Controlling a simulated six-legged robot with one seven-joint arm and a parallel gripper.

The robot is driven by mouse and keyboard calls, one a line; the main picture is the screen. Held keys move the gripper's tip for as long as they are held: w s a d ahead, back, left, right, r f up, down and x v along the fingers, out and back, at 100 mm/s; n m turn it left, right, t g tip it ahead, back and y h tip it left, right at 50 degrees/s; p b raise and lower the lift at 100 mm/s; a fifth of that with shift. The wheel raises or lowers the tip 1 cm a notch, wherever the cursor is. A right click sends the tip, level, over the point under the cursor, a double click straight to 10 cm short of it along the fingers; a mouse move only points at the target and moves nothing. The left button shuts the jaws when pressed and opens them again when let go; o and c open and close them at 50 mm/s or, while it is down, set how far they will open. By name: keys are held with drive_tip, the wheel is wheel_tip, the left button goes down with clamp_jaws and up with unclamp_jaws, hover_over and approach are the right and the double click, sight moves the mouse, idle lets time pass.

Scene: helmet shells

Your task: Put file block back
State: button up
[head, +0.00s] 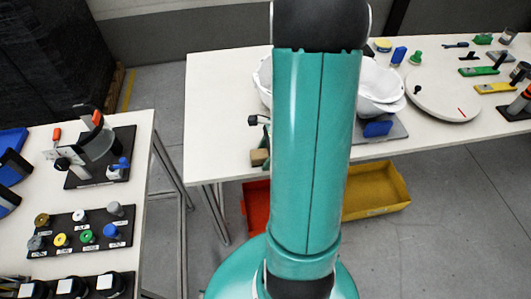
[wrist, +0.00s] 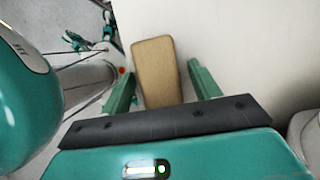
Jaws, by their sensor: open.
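The file block, a tan, rounded-corner block (wrist: 155,62), lies on the white table top in the wrist view. It also shows in the head view (head: 259,157) at the table's front edge, just left of my arm. My gripper (wrist: 160,69) is open, with one green finger on each side of the block's near part. The left finger is close to the block; a strip of table shows between the block and the right finger. Whether either finger touches it I cannot tell. The block's near end is hidden by the gripper's dark crossbar. My arm hides the middle of the table in the head view.
White helmet shells (head: 378,85) stand behind my arm, with a blue block (head: 377,128) on a grey plate. A round white disc (head: 443,94) and several tools lie right. Red (head: 257,205) and yellow (head: 375,190) bins sit below the table. A second table (head: 150,140) is left.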

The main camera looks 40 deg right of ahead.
drive_tip(key=v, duration=1.2)
wheel_tip(320, 180, up, 5)
drive_tip(key=n, duration=0.5)
hover_over(260, 158)
drive_tip(key=s+a+r+n+t+h, duration=0.1)
drive_tip(key=a+r+n, duration=0.4)
drive_tip(key=a+n, duration=0.5)
drive_tip(key=s+a+r+n+t+h, duration=0.2)
drive_tip(key=a+r+n, duration=0.4)
drive_tip(key=a+n, duration=0.3)
drive_tip(key=shift+s+a+r+n+h, duration=0.15)
drive_tip(key=shift+s+a+n+h, duration=0.2)
drive_tip(key=shift+s+a, duration=0.3)
